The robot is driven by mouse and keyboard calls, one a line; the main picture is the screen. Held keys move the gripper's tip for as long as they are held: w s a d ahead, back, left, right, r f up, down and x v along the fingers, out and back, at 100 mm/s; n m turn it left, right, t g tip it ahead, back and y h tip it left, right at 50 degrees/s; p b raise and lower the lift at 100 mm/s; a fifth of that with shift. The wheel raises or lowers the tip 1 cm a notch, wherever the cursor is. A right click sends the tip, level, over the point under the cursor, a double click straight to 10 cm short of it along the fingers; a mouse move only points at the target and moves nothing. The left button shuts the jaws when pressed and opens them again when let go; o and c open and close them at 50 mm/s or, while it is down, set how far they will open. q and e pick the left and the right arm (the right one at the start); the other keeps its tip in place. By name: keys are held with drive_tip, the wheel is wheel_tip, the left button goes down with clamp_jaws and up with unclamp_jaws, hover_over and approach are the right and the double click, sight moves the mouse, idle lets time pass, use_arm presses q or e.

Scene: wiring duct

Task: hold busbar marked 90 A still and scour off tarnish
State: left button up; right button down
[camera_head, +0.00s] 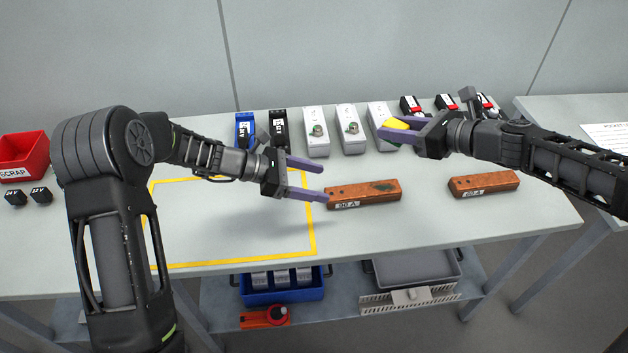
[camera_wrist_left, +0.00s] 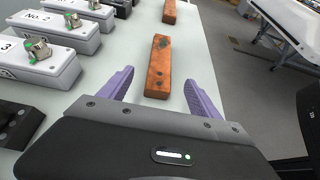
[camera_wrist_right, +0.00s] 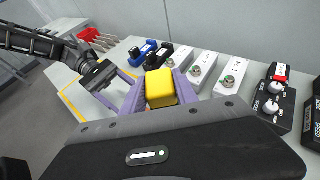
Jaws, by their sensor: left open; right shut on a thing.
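The copper busbar marked 90 A (camera_head: 363,194) lies on the table, with a dark tarnish patch (camera_head: 383,187) on its top toward the right end. My left gripper (camera_head: 324,181) is open at the busbar's left end. In the left wrist view the busbar (camera_wrist_left: 159,62) runs away from between the spread purple fingers, with a gap on each side. My right gripper (camera_head: 389,125) is shut on a yellow block (camera_head: 398,123), held above the table behind the busbar. The block also shows in the right wrist view (camera_wrist_right: 160,88).
A second, shorter busbar (camera_head: 484,184) lies to the right. White boxes with round terminals (camera_head: 349,130) and blue and black devices (camera_head: 245,130) line the back. A yellow outline (camera_head: 315,235) marks bare table at left. A red scrap bin (camera_head: 24,158) stands far left.

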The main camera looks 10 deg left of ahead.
sight(356, 190)
use_arm(q)
drive_tip(key=x, duration=1.2)
drive_tip(key=shift+c, duration=0.4)
clamp_jaws()
idle(0.8)
idle(0.4)
drive_tip(key=shift+r, duration=0.15)
idle(0.5)
